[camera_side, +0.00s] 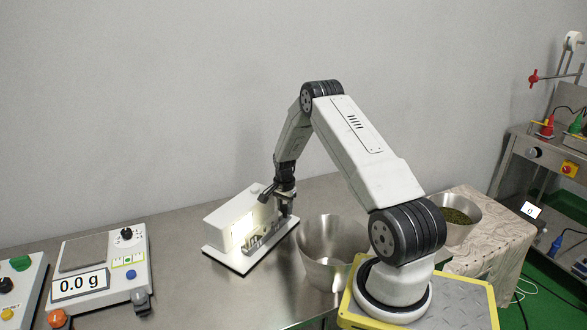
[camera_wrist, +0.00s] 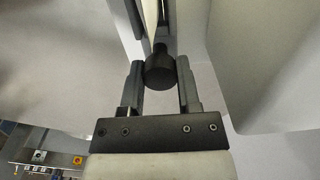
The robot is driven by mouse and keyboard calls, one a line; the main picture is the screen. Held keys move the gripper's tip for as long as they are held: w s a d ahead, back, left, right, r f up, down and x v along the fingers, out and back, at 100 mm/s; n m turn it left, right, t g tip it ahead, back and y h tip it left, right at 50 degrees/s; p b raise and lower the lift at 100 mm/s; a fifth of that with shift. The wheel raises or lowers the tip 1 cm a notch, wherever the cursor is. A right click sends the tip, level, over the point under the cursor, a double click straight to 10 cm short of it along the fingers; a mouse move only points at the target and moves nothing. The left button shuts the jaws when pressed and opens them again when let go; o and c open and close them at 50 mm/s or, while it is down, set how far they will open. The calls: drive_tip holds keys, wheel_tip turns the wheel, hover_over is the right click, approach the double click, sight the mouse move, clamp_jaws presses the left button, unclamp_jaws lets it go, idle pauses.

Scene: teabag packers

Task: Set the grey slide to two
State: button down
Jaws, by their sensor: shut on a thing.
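A white box-shaped device (camera_side: 232,222) on a dark-edged base stands on the steel table, with a notched grey rail (camera_side: 262,240) along its front. My gripper (camera_side: 286,207) is at the right end of this device, pointing down. In the wrist view my gripper (camera_wrist: 160,78) has its two fingers closed on either side of a round black knob (camera_wrist: 159,66), touching it. The knob sits at the end of a pale strip, which I take for the grey slide (camera_wrist: 150,15). No scale numbers are readable, so the slide's setting cannot be told.
A steel bucket (camera_side: 328,252) stands close to the right of the device. A scale reading 0.0 g (camera_side: 98,268) is at the left, beside a button box (camera_side: 22,285). A bowl of green leaves (camera_side: 458,214) is at the right. Bare table (camera_side: 190,290) lies in front.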

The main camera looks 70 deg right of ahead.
sight(267, 219)
drive_tip(key=shift+a, duration=0.1)
idle(0.7)
drive_tip(key=a, duration=0.3)
drive_tip(key=w+a, duration=0.1)
drive_tip(key=a, duration=0.2)
drive_tip(key=w+a, duration=0.1)
drive_tip(key=a, duration=0.2)
drive_tip(key=shift+w, duration=0.1)
drive_tip(key=shift+c, duration=1.6)
unclamp_jaws()
drive_tip(key=shift+r, duration=3.95)
drive_tip(key=shift+a, duration=0.1)
